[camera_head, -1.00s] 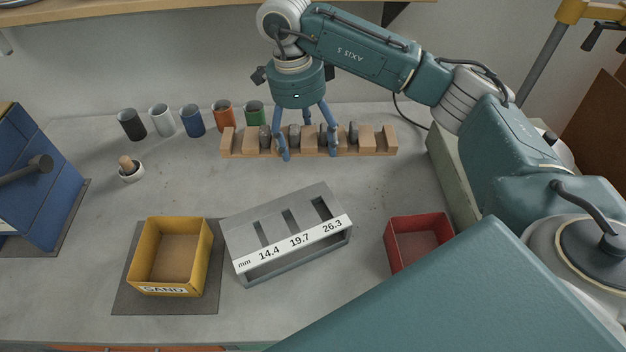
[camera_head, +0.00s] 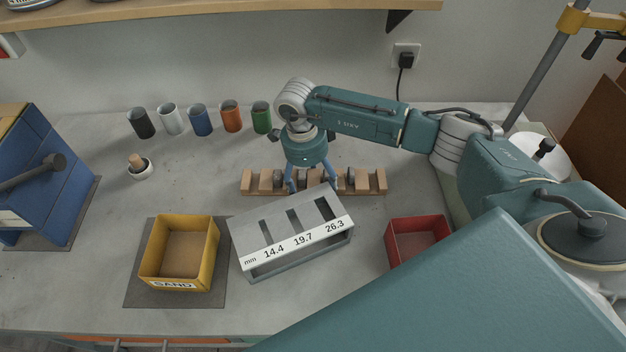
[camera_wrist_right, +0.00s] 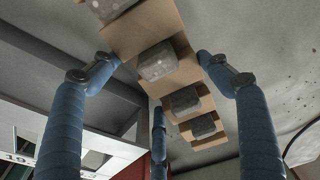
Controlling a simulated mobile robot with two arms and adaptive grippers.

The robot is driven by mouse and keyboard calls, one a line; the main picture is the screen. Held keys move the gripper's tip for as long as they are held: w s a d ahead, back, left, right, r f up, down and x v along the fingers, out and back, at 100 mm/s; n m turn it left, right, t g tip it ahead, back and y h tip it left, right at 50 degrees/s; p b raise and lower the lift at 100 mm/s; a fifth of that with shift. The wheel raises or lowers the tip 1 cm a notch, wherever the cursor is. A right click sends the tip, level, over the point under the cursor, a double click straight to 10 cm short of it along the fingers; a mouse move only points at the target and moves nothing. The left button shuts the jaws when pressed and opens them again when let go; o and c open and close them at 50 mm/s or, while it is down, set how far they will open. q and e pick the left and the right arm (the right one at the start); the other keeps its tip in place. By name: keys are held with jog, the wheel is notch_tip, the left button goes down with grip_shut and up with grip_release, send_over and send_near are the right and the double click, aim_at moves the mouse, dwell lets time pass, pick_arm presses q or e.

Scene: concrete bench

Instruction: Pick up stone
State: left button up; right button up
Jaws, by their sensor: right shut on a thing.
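Several grey stones (camera_head: 351,177) sit in the slots of a wooden rack (camera_head: 379,181), behind the grey gauge block. My right gripper (camera_head: 311,187) reaches down over the rack from above, its blue fingers straddling it front and back. In the right wrist view, the fingers of the right gripper (camera_wrist_right: 159,72) are around the wooden rack (camera_wrist_right: 137,28), with one stone (camera_wrist_right: 157,61) between them and other stones still in their slots. The gripper is shut on the rack, not on a single stone. Whether the rack touches the bench is not clear. My left gripper is out of view.
The gauge block (camera_head: 288,253) stands close in front of the rack. A yellow sand box (camera_head: 151,245) is left of it, a red box (camera_head: 402,262) right. Several cups (camera_head: 201,126) line the back. A blue cabinet (camera_head: 48,215) stands left. Bare bench lies between.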

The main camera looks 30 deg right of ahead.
jog(key=shift+w, duration=0.1)
jog(key=shift+f, duration=0.15)
jog(key=o, duration=1.8)
